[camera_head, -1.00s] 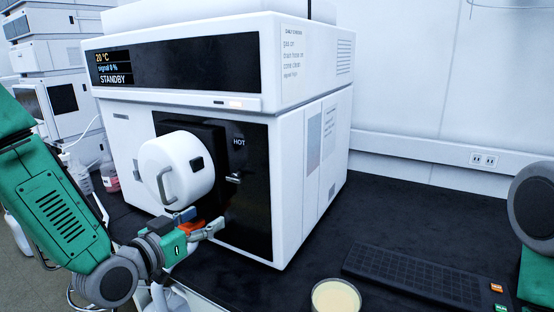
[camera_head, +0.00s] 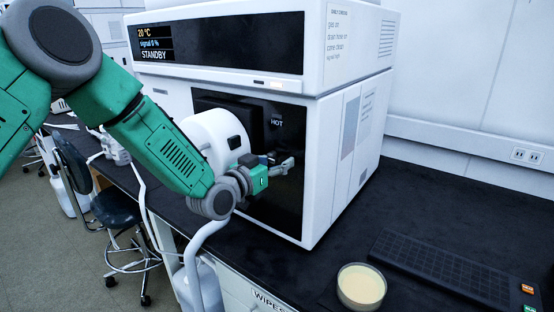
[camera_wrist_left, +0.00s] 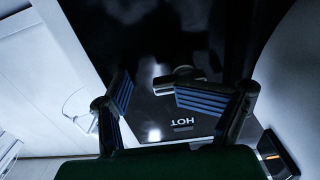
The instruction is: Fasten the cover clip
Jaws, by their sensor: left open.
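The white round cover (camera_head: 205,140) sits on the black front panel (camera_head: 283,200) of a white instrument. My left gripper (camera_head: 287,163) is open in front of the panel, just right of the cover and below the HOT label. In the left wrist view the fingers (camera_wrist_left: 165,100) are spread with nothing between them. A small metal clip (camera_wrist_left: 178,76) shows on the panel beyond the fingertips, near the upside-down HOT label; I cannot tell whether it is fastened. In the head view my gripper hides the clip. The cover's curved white side (camera_wrist_left: 292,75) is at the right of the wrist view. My right gripper is out of view.
The instrument's display (camera_head: 156,42) reads 20 °C and STANDBY. A dish of pale liquid (camera_head: 361,287) and a black keyboard (camera_head: 450,270) stand on the dark bench at right. A stool (camera_head: 115,215) is at left.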

